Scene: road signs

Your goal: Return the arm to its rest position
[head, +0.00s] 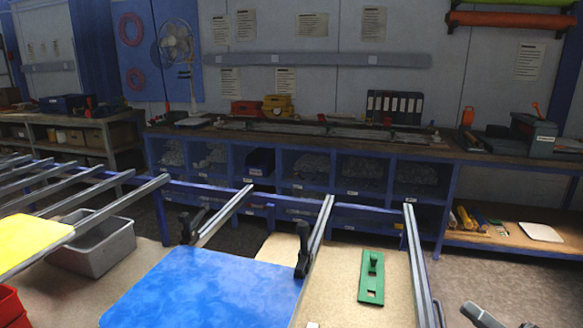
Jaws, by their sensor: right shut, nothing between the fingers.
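My right gripper (480,314) shows only in part at the bottom right edge of the head view. It is shut and holds nothing. A green plate with a handle (371,277) lies on the pale board between the rails, left of my right gripper. My left gripper is not in view.
Metal rails (416,260) with black clamps (304,250) run across the front. A yellow panel (28,240), a grey bin (100,247) and a red container (12,308) are at left. A blue workbench (300,207) stands behind. Floor shows at right.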

